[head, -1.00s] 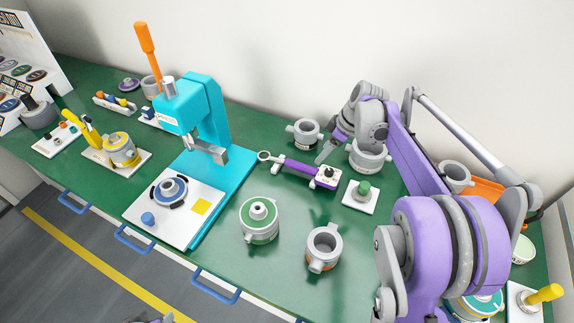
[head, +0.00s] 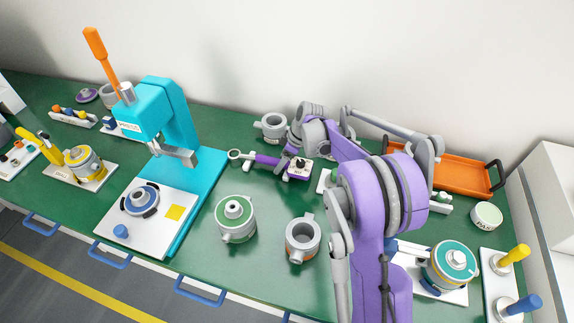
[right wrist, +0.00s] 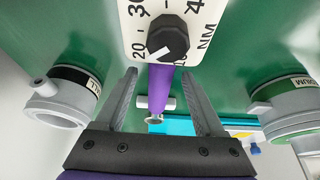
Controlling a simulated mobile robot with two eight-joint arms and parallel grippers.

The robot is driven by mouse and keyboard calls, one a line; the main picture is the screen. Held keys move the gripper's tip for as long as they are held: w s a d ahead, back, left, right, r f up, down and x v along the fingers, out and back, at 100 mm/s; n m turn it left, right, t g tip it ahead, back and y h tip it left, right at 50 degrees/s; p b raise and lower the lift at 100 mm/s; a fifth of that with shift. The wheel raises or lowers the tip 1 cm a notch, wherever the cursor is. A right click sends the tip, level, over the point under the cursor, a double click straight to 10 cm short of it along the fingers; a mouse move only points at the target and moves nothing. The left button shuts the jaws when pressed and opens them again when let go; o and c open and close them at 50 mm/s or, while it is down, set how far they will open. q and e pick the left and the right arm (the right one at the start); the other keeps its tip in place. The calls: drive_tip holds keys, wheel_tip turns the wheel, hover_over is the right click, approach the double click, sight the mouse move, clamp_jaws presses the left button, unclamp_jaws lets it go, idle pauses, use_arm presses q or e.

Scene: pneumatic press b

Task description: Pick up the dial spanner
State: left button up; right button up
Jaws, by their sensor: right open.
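The dial spanner has a purple handle (head: 266,160), a white dial box (head: 300,168) with a dark knob at its right end and a grey ring (head: 235,155) at its left end. It lies on the green bench. My right gripper (head: 284,160) is at the handle beside the dial box, partly hidden by my own arm. In the right wrist view the open fingers (right wrist: 160,80) stand either side of the purple handle (right wrist: 160,92), with gaps on both sides. The dial plate (right wrist: 165,30) fills the top. My left gripper is not in view.
A grey cup (head: 271,127) stands behind the spanner. A green-topped cylinder (head: 235,222) and a grey collar (head: 302,240) stand in front. The turquoise press (head: 165,120) is to the left, and an orange tray (head: 455,172) is at the right.

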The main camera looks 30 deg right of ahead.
clamp_jaws()
idle(0.3)
idle(1.1)
